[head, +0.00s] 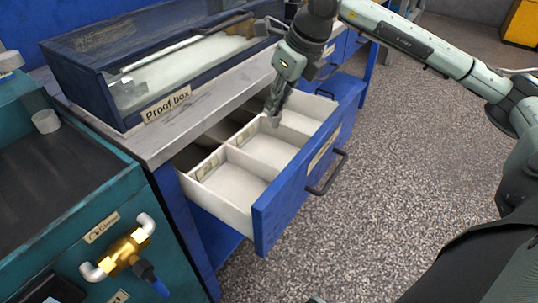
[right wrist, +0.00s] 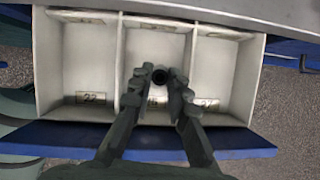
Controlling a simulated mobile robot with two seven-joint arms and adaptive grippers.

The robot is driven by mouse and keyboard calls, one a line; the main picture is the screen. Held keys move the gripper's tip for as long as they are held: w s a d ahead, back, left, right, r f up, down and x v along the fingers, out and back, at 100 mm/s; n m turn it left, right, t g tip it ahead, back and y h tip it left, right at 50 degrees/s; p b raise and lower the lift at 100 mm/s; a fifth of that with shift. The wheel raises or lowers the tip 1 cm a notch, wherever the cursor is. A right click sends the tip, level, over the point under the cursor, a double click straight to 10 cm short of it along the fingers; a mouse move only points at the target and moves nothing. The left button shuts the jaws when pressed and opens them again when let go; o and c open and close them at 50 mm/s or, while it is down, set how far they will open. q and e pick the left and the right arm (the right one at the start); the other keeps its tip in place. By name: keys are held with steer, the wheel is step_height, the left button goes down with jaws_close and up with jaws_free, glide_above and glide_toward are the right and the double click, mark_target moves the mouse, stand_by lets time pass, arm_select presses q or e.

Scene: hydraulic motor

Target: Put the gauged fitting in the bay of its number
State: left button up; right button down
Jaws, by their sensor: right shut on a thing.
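The open blue drawer (head: 285,205) has pale bays side by side. My right gripper (head: 271,112) points down over the middle bay (head: 262,150). In the right wrist view, my right gripper (right wrist: 160,74) is shut on a small dark round fitting (right wrist: 159,79), seen end-on between the fingertips. The fitting is over the middle bay (right wrist: 153,42); I cannot tell whether it touches the floor. A left bay plate (right wrist: 90,98) seems to read 22 and a right bay plate (right wrist: 207,103) seems to read 27. The middle plate (right wrist: 157,101) is partly hidden by the fingers. My left gripper is out of view.
A blue proof box (head: 80,75) with a glass front stands on the grey bench top (head: 165,138) behind the drawer. A teal unit (head: 150,190) with a brass fitting (head: 126,250) stands at the left. The drawer's dark handle (head: 328,175) sticks out; speckled floor lies clear beyond.

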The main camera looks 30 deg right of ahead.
mark_target(280, 116)
steer(key=shift+f, duration=0.15)
step_height(280, 116, down, 5)
steer(key=shift+d+f, duration=0.1)
steer(key=shift+f, duration=0.1)
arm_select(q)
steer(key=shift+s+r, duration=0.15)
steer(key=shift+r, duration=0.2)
arm_select(e)
steer(key=shift+f, duration=2.1)
arm_select(q)
steer(key=shift+b, duration=0.3)
arm_select(e)
steer(key=shift+f, duration=0.1)
steer(key=c, duration=1.7)
jaws_free()
steer(key=shift+o, duration=1.2)
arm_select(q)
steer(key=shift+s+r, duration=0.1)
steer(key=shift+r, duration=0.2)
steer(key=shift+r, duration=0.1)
